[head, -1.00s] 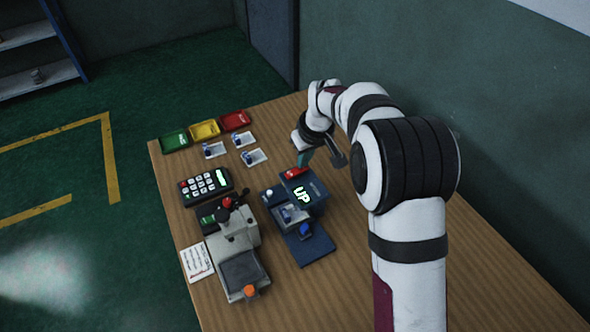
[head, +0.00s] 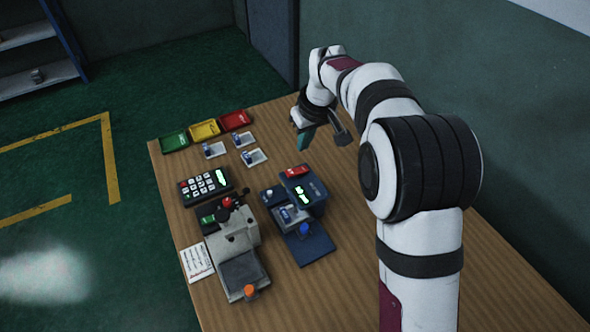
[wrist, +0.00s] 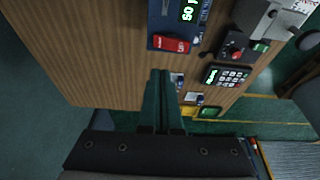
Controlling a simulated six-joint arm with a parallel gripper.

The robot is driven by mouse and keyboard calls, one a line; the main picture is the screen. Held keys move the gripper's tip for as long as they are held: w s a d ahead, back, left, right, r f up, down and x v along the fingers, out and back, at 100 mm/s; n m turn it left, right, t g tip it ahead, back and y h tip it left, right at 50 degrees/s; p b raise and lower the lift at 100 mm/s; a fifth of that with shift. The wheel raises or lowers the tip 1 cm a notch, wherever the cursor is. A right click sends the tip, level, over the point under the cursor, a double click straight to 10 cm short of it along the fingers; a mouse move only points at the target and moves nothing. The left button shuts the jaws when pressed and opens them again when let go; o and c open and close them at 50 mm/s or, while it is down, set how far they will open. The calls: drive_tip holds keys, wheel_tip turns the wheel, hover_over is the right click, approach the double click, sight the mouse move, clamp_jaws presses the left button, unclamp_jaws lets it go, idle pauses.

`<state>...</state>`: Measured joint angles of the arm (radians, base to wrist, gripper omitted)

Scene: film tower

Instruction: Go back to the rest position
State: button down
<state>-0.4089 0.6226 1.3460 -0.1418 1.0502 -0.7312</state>
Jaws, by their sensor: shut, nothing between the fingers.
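My gripper (head: 304,141) is above the table (head: 365,265), up and behind the blue device (head: 303,240) in the head view. Its teal fingers show in the wrist view (wrist: 160,80), pressed together with nothing between them. The blue device has a red switch (head: 297,171) and a small lit green display (head: 302,196). The switch and lit display also show near the top of the wrist view. My gripper is clear of the device and touches nothing that I can see.
A grey machine with a red knob (head: 227,203) and a keypad (head: 205,183) stand to the left of the blue device. Green, yellow and red trays (head: 204,129) line the far edge, with several small cards nearby. The table's right side is clear. A wall rises behind.

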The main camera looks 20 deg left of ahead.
drive_tip(key=shift+r, duration=0.4)
drive_tip(key=s+d+r+m+g, duration=0.1)
drive_tip(key=s+d+r+m, duration=0.25)
drive_tip(key=s+d, duration=0.5)
drive_tip(key=s+d+r+m, duration=0.3)
drive_tip(key=s+d+m, duration=0.2)
drive_tip(key=s+d, duration=0.3)
drive_tip(key=s+d+f+m, duration=0.1)
drive_tip(key=s+f+m, duration=0.1)
drive_tip(key=s, duration=0.7)
drive_tip(key=s+d+f+m+g, duration=0.1)
drive_tip(key=s+m, duration=0.3)
drive_tip(key=s, duration=0.5)
drive_tip(key=shift+s+d+f+g+h, duration=0.2)
drive_tip(key=shift+d+f+g+h, duration=0.1)
drive_tip(key=shift+d+f, duration=0.45)
